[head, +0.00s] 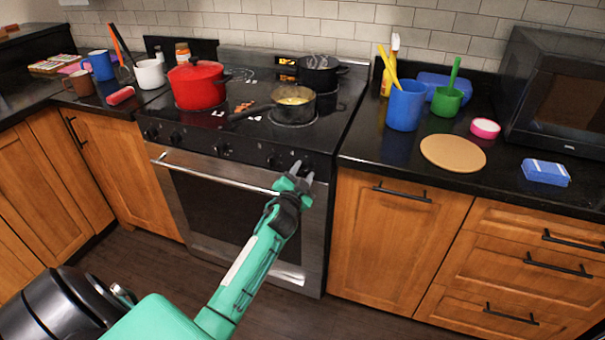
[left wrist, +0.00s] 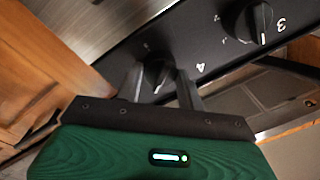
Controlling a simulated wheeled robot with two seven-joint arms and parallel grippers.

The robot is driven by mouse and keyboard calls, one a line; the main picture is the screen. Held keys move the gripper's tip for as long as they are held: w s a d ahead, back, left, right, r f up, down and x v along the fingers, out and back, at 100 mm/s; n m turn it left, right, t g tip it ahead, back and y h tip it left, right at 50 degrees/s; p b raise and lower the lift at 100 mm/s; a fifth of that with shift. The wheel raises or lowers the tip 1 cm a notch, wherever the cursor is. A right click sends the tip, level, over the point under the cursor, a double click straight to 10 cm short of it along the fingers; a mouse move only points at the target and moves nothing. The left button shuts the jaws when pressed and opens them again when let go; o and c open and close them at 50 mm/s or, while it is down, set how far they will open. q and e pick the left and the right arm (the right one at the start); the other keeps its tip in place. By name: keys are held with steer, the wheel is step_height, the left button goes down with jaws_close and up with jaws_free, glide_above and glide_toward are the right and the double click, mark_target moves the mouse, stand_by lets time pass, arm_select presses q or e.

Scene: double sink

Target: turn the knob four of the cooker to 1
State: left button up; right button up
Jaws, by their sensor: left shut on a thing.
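The cooker (head: 235,175) stands in the middle of the head view, with a row of black knobs along its front panel. My left gripper (head: 301,172) is at the right end of this panel and hides most of the knob there. In the left wrist view, knob four (left wrist: 158,76), with a white "4" beside it, sits between the two fingers of my left gripper (left wrist: 160,88). The fingers are shut on the knob. Part of the knob's dial marks are hidden or too small to read. My right gripper is not in view.
Knob three (left wrist: 255,22) is close by on the panel. The oven handle (head: 215,172) runs below the knobs. A red pot (head: 196,84), a pan with food (head: 293,98) and a black pot (head: 319,70) stand on the hob. The floor before the cooker is clear.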

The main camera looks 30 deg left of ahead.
arm_select(q)
steer(key=shift+m, duration=0.7)
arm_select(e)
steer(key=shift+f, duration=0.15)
arm_select(q)
steer(key=o, duration=1)
steer(key=shift+s, duration=0.1)
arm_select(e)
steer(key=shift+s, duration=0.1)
arm_select(q)
steer(key=shift+s+d+f, duration=0.1)
steer(key=shift+s+d, duration=0.05)
steer(key=shift+s, duration=0.15)
steer(key=v, duration=1.3)
steer(key=shift+b, duration=0.45)
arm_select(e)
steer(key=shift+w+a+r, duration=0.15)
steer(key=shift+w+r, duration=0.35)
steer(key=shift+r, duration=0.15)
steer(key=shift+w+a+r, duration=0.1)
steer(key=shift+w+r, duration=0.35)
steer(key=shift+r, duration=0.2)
